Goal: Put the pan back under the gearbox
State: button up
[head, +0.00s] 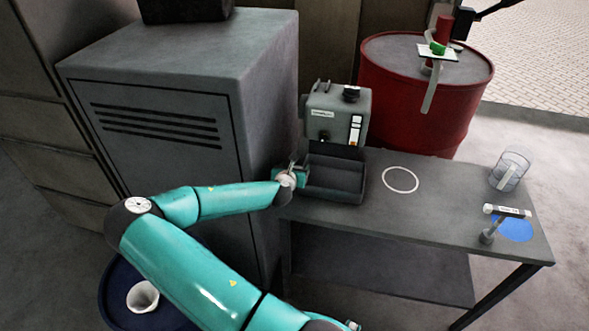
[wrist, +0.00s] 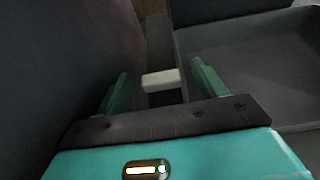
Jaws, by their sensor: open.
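The gearbox (head: 336,112) is a grey box with a black cap and a small label, standing at the back left of the bench. The pan (head: 334,182) is a dark, open rectangular tray on the bench, below and in front of the gearbox; I cannot tell how far under it reaches. It fills the right of the wrist view (wrist: 245,65). My gripper (head: 292,166) is at the pan's left side. In the wrist view its green fingers (wrist: 160,85) are apart, with a pale block (wrist: 162,80) showing between them, close to the pan's left wall. No grip is visible.
A grey vented cabinet (head: 190,90) stands close left of my gripper. The bench (head: 440,215) holds a white ring (head: 400,180), a clear beaker (head: 509,168), a blue disc (head: 514,229) and a T-shaped tool (head: 490,235). A red drum (head: 415,95) stands behind.

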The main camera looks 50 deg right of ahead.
jog(key=v, duration=1.2)
jog(key=a+f+m, duration=0.1)
jog(key=s+a+f+m+g+y, duration=0.1)
jog(key=m, duration=0.1)
jog(key=a+f+m+y, duration=0.1)
jog(key=f+m, duration=0.1)
jog(key=shift+s+a+g, duration=0.25)
jog(key=shift+a+g, duration=0.05)
jog(key=w+a+r+m+y, duration=0.1)
jog(key=w+a+m+y, duration=0.1)
jog(key=a+m+y, duration=0.45)
jog(key=w+a+r+m+y, duration=0.15)
jog(key=a+m, duration=0.25)
jog(key=a, duration=0.6)
jog(key=a+r+m+y, duration=0.1)
jog(key=a+r+m, duration=0.1)
jog(key=a+r, duration=0.5)
jog(key=s+a+r+m, duration=0.1)
jog(key=s+a+r, duration=0.2)
jog(key=r, duration=0.3)
jog(key=s+a+r+m+t+y, duration=0.1)
jog(key=s+a+r+m, duration=0.1)
jog(key=s+a+r, duration=0.2)
jog(key=s+a+r+m+t, duration=0.1)
jog(key=s+a+r, duration=0.3)
jog(key=r, duration=0.6)
jog(key=shift+s+a+r+m, duration=0.25)
jog(key=shift+s+m, duration=0.15)
jog(key=shift+m, duration=0.25)
